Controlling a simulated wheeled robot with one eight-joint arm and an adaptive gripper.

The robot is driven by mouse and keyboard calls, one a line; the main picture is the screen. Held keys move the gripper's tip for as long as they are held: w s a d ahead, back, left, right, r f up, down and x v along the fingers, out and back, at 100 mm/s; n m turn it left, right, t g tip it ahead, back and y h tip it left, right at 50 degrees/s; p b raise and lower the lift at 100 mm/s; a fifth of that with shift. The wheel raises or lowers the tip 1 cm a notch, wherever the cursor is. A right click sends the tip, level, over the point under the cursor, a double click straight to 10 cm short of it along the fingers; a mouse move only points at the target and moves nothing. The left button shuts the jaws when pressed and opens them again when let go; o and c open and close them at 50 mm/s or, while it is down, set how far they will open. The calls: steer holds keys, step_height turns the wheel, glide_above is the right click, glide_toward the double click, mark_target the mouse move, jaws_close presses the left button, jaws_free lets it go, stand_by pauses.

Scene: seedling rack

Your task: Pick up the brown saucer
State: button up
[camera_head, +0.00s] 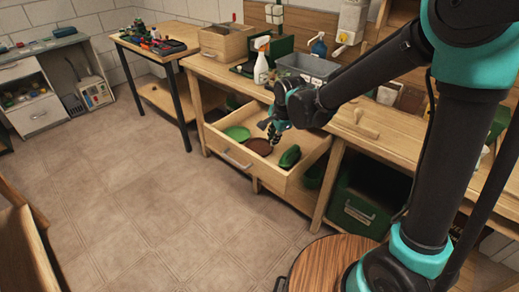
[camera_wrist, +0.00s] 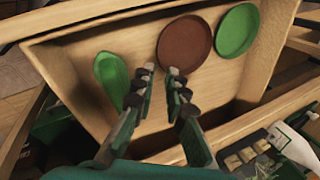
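The brown saucer (camera_head: 259,146) lies in an open wooden drawer (camera_head: 240,158) of the workbench, between two green items. In the wrist view the brown saucer (camera_wrist: 185,42) is a dark brown disc near the top middle, lying on the drawer floor. My gripper (camera_wrist: 161,72) is open and empty, its two fingertips apart just short of the saucer's near edge in the picture. In the head view my gripper (camera_head: 272,132) hangs over the drawer, close to the saucer. Whether a fingertip touches the saucer cannot be told.
A green saucer (camera_head: 238,133) lies left of the brown one, and a green oblong item (camera_head: 290,157) lies right of it. The drawer walls surround them. On the workbench stand a white spray bottle (camera_head: 261,68) and a grey bin (camera_head: 308,66). The floor at left is clear.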

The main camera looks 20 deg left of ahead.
mark_target(267, 154)
steer(key=shift+x, duration=5)
steer(key=shift+s, duration=0.15)
jaws_close()
